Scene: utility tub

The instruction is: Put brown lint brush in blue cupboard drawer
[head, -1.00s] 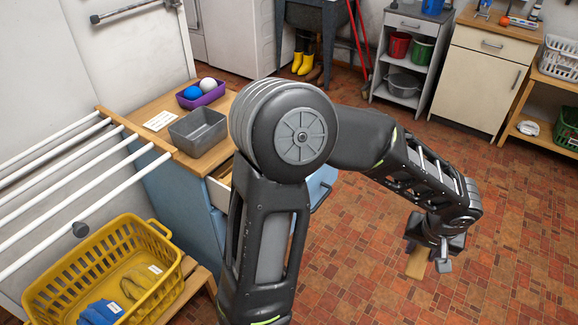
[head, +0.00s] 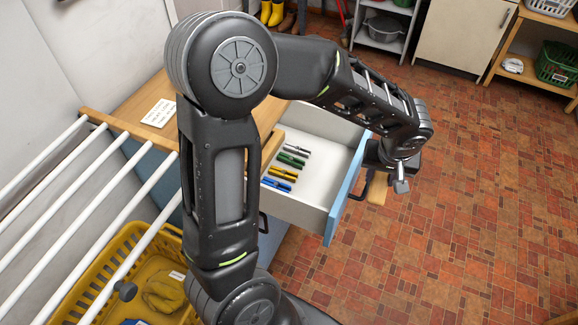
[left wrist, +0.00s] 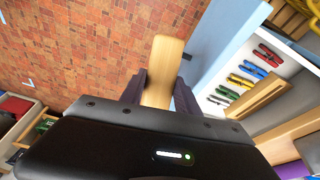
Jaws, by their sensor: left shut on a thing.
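The blue cupboard's drawer (head: 325,140) is pulled open, with a white inside and a blue front (head: 345,195). It also shows at the right of the left wrist view (left wrist: 222,101). My left gripper (head: 388,172) is just outside the drawer, right of its front in the head view. It is shut on the brown lint brush (left wrist: 163,68), a flat light-wood piece between the fingers (left wrist: 155,90). The brush's end shows below the gripper in the head view (head: 377,191); the rest is hidden. My right gripper is not in view.
Several coloured clips or pens (head: 283,172) lie in the drawer, leaving bare floor near its front. A yellow basket (head: 105,265) and white drying rails (head: 125,215) stand at the left. Open tiled floor (head: 480,200) lies to the right.

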